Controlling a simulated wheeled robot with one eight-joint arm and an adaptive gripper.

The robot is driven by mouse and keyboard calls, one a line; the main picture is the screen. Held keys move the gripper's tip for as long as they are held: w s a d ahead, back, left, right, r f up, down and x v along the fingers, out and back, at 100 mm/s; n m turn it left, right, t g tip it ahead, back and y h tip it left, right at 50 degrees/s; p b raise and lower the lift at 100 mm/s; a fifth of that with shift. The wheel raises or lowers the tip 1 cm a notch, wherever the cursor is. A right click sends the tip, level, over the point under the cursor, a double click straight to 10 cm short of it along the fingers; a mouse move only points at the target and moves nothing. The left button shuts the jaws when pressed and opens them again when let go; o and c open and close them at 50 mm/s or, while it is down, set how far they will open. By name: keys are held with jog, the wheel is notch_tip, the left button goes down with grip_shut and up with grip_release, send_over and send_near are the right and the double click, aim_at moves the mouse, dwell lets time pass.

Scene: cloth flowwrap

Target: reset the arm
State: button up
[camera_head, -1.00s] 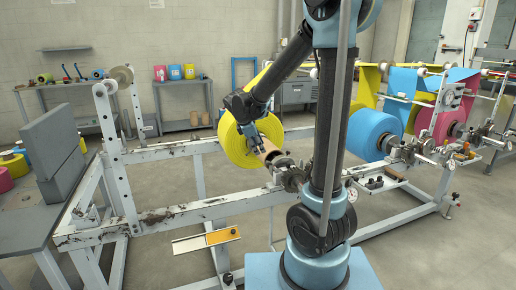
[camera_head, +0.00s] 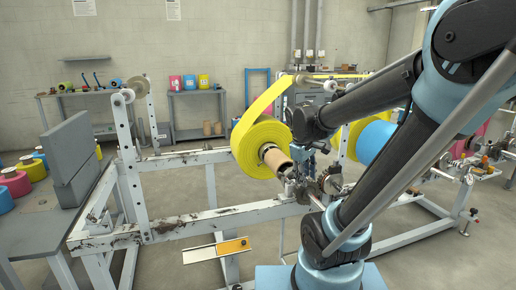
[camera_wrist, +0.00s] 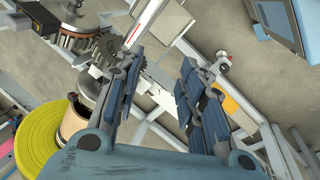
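My arm comes in from the right in the head view and bends down to my gripper (camera_head: 311,158), just right of the yellow roll (camera_head: 262,132). In the wrist view my gripper (camera_wrist: 160,85) has its two blue-padded fingers apart with nothing between them. The yellow roll (camera_wrist: 37,150) is at the lower left there, beside the fingers, with its brown core (camera_wrist: 73,122) facing a shaft with gears (camera_wrist: 103,55). In the head view the brown core (camera_head: 277,160) sticks out toward the gripper, and a yellow strip runs up from the roll.
The white steel frame (camera_head: 215,212) spans the middle, with shaft mounts close to the gripper. A blue roll (camera_head: 372,140) is behind my arm. A grey bench (camera_head: 45,228) with several coloured rolls stands at left. An orange panel (camera_head: 233,246) sits low on the frame.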

jog(key=s+d+f+m+y, duration=0.1)
jog(key=s+f+m, duration=0.2)
jog(key=s, duration=0.3)
jog(key=s+f+m+y, duration=0.1)
jog(key=s+f+m, duration=0.2)
jog(key=s+m, duration=0.2)
jog(key=shift+s+d+f, duration=0.3)
jog(key=shift+s+d, duration=0.05)
jog(key=shift+s, duration=0.9)
